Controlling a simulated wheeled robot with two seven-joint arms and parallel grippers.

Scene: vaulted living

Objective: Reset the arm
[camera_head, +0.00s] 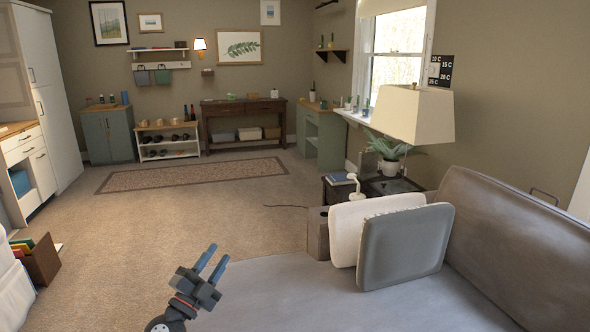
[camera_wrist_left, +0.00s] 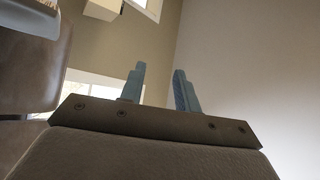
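My left gripper (camera_head: 213,262) shows at the bottom of the head view, left of centre, held up in front of the grey sofa (camera_head: 275,290). Its two blue fingers point up and to the right. They stand apart with nothing between them. In the left wrist view the same gripper (camera_wrist_left: 158,85) shows its two fingers apart and empty, with wall and ceiling behind. My right gripper is in neither view.
A white cushion (camera_head: 347,228) and a grey cushion (camera_head: 405,247) lean together on the sofa. Behind them are a lamp (camera_head: 412,115) and a potted plant (camera_head: 390,150). An open box (camera_head: 42,262) stands at far left. The carpet (camera_head: 200,210) is mostly clear.

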